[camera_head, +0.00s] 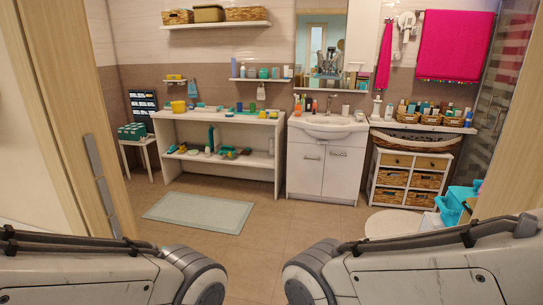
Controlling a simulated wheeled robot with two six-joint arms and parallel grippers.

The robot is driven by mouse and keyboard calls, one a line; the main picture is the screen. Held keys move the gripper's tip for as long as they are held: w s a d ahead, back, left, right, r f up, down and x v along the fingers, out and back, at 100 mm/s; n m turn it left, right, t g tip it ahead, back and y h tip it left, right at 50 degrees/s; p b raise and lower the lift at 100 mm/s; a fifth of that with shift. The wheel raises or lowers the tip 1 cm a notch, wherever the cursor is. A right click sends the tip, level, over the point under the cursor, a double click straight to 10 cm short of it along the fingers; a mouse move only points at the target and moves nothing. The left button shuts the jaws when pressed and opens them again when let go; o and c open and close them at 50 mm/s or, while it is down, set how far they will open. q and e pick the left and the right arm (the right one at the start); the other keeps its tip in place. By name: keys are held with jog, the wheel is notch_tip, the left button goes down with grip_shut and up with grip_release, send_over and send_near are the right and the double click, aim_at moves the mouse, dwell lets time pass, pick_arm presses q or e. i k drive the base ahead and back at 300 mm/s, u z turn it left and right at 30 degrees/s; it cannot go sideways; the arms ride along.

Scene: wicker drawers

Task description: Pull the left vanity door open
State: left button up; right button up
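The white vanity (325,160) stands against the far wall under a mirror, with a white basin on top. Its left door (304,169) and right door (343,173) both look shut. Each has a small handle near its top; the left door's handle (311,157) shows as a short dark bar. My two arms come in at the bottom left and bottom right, in the near foreground, well apart from the vanity. Neither gripper is in view.
I face the room through a doorway with a wooden frame (62,110). A pale green mat (199,212) lies on the floor. A white shelf unit (218,150) stands left of the vanity, wicker drawers (411,178) right. The tiled floor before the vanity is clear.

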aim_at(305, 162)
jog(key=z, duration=0.15)
jog(key=i, duration=2)
jog(key=z, duration=0.3)
jog(key=i, duration=3.25)
jog(key=z, duration=0.1)
